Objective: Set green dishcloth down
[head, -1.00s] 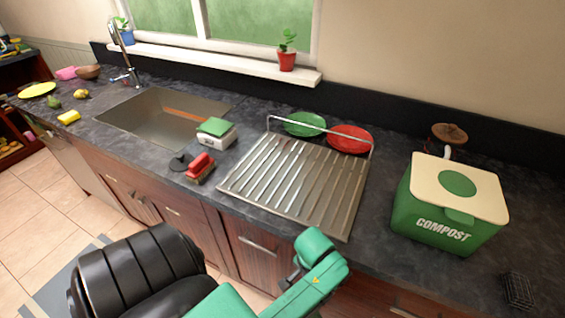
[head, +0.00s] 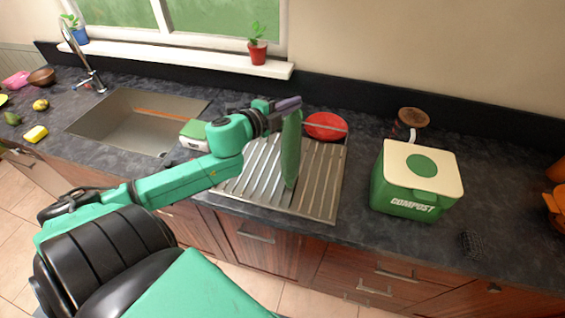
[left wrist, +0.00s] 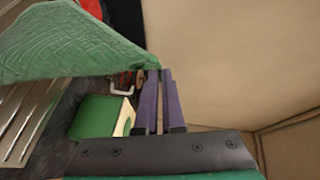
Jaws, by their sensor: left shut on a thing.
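The green dishcloth (head: 291,152) hangs down from my left gripper (head: 290,104) in the head view, over the ribbed metal drainer (head: 325,185). My left gripper is shut on the upper end of the cloth. In the left wrist view the cloth (left wrist: 75,50) spreads out left of the purple fingers (left wrist: 160,95), which lie close together. Whether the cloth's lower end touches the drainer I cannot tell. My right gripper is not in view.
A red plate (head: 326,126) stands at the drainer's back. The green compost bin (head: 410,195) with a cream lid is to the right. The sink (head: 135,120) is to the left. A red plant pot (head: 257,52) stands on the sill. Dark counter lies clear between drainer and bin.

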